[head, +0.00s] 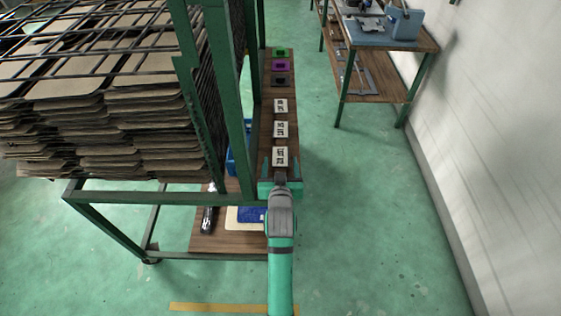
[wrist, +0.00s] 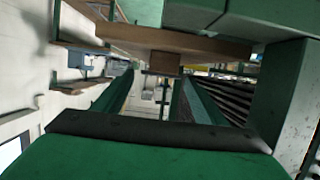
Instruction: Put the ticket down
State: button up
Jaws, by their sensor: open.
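Three white tickets with black print lie in a row on a narrow wooden ledge in the head view: a far one (head: 281,105), a middle one (head: 281,129) and a near one (head: 280,156). My gripper (head: 281,165) is at the near end of the ledge. Its jaws are apart, with a fingertip on either side of the near ticket's lower part. I cannot tell whether they touch it. In the wrist view the two fingers of my gripper (wrist: 152,88) stand apart, with no ticket clearly visible between them.
Green, magenta and dark items (head: 281,65) sit at the ledge's far end. A green-framed rack (head: 180,198) with stacked brown panels (head: 140,90) stands close on the left. A workbench (head: 372,88) is at the back right. The floor (head: 360,230) to the right is clear.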

jog(key=v, duration=0.9)
jog(key=shift+s+r, duration=0.15)
jog(key=shift+s, duration=0.2)
jog(key=s+f, duration=0.4)
jog(key=s, duration=0.6)
jog(key=s+f, duration=0.4)
jog(key=s, duration=0.5)
jog(key=f+v, duration=0.1)
jog(key=v, duration=1.7)
jog(key=shift+s+f+t, duration=0.25)
jog(key=shift+s+t, duration=0.1)
jog(key=shift+t, duration=0.05)
